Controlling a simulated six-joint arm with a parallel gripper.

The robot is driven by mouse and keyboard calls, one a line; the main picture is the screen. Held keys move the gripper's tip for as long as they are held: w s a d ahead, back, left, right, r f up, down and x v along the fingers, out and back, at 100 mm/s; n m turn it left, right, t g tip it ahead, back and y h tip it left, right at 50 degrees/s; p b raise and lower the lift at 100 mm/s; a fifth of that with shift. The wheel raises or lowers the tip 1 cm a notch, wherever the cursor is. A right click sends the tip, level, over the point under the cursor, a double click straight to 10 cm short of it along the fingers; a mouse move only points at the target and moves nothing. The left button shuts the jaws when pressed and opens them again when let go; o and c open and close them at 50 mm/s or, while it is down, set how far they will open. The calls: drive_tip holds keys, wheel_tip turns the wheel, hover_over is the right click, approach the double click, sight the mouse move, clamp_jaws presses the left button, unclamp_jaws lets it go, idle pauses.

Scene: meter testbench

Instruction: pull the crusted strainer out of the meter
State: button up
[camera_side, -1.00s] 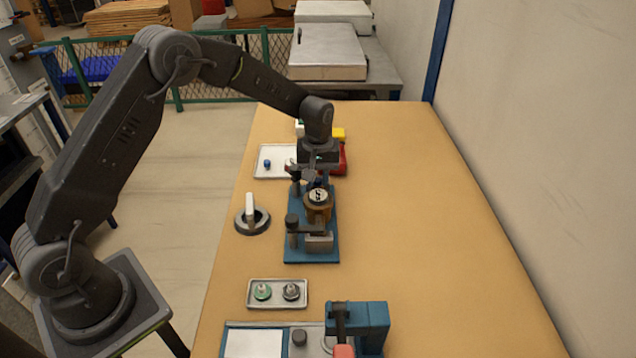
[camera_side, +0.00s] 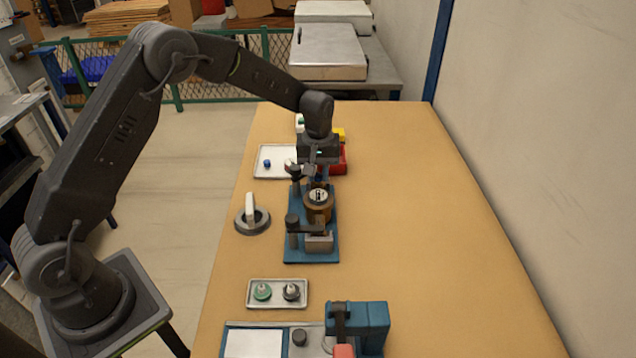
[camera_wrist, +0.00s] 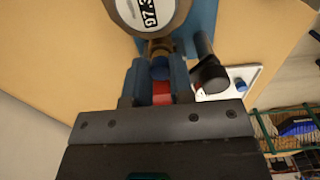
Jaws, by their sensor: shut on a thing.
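The round brass meter (camera_side: 319,207) with a white dial stands on the blue fixture (camera_side: 296,254). In the wrist view the meter (camera_wrist: 128,14) is at the top, its dial partly cut off. My gripper (camera_side: 317,180) is at the meter's far side in the side view. In the wrist view my gripper (camera_wrist: 160,69) is shut on a small blue round piece (camera_wrist: 160,68), which looks like the strainer's outer end. The piece lies in line with the meter's brass pipe end. The crusted part is not visible. Whether the piece is still seated, I cannot tell.
A dark clamp post (camera_wrist: 208,72) stands close beside my fingers. A white tray (camera_side: 262,172) with a blue-topped part (camera_side: 267,163) and a red bin (camera_side: 341,165) lie behind. A small tray (camera_side: 277,302) with two parts is nearer. The table's right side is clear.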

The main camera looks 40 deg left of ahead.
drive_tip(key=shift+r, duration=0.65)
drive_tip(key=shift+r, duration=0.35)
drive_tip(key=shift+r, duration=0.25)
drive_tip(key=shift+r, duration=2.15)
